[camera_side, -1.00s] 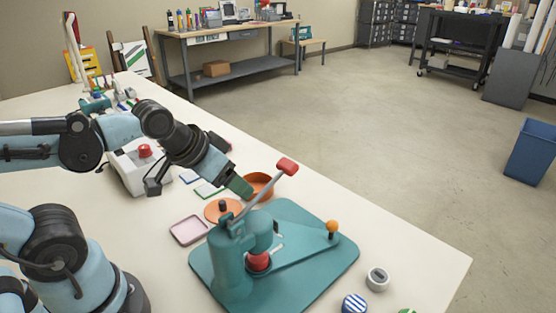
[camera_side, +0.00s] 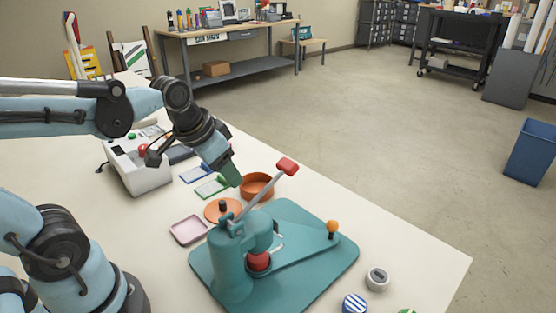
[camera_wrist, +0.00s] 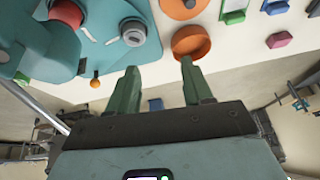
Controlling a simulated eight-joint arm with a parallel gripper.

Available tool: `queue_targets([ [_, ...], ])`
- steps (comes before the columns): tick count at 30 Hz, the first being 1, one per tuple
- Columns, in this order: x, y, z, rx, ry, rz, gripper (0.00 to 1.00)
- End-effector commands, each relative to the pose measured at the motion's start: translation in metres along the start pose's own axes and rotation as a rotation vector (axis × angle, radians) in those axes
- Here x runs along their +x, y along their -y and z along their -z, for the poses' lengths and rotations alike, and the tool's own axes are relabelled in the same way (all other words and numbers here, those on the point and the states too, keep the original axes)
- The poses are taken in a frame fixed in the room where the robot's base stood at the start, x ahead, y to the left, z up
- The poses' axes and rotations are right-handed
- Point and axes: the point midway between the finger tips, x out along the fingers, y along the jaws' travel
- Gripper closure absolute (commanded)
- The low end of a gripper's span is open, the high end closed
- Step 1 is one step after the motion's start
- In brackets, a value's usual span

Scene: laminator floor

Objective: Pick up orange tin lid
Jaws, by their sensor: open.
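The orange tin lid (camera_side: 214,214) is a flat disc with a dark knob, lying on the white table behind the green press. In the wrist view part of the lid (camera_wrist: 178,8) shows at the top edge. An open round orange tin (camera_side: 262,194) stands beside it to the right; the tin also shows in the wrist view (camera_wrist: 190,44). My gripper (camera_side: 233,180) is above the table, up and right of the lid and near the tin in the side view. In the wrist view its green fingers (camera_wrist: 158,72) are apart with nothing between them.
The green press (camera_side: 310,235) with a red-tipped lever (camera_side: 287,166) stands close in front of the lid. A pink tray (camera_side: 188,231) lies left of the lid. Blue and green framed pieces (camera_side: 210,187) and a white machine (camera_side: 142,170) are behind.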

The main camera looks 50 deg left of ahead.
Motion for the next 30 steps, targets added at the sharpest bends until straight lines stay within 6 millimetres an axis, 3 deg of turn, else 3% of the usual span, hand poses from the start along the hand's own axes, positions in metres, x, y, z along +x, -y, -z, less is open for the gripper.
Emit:
queue_targets([
  [6, 0.010, 0.042, 0.006, 0.070, 0.193, -0.036, 0.50],
  [12, 0.017, 0.063, 0.004, 0.111, 0.287, -0.085, 0.50],
  [19, 0.029, 0.066, 0.000, 0.124, 0.307, -0.099, 0.50],
  [30, 0.073, 0.062, -0.015, 0.123, 0.306, -0.098, 0.50],
])
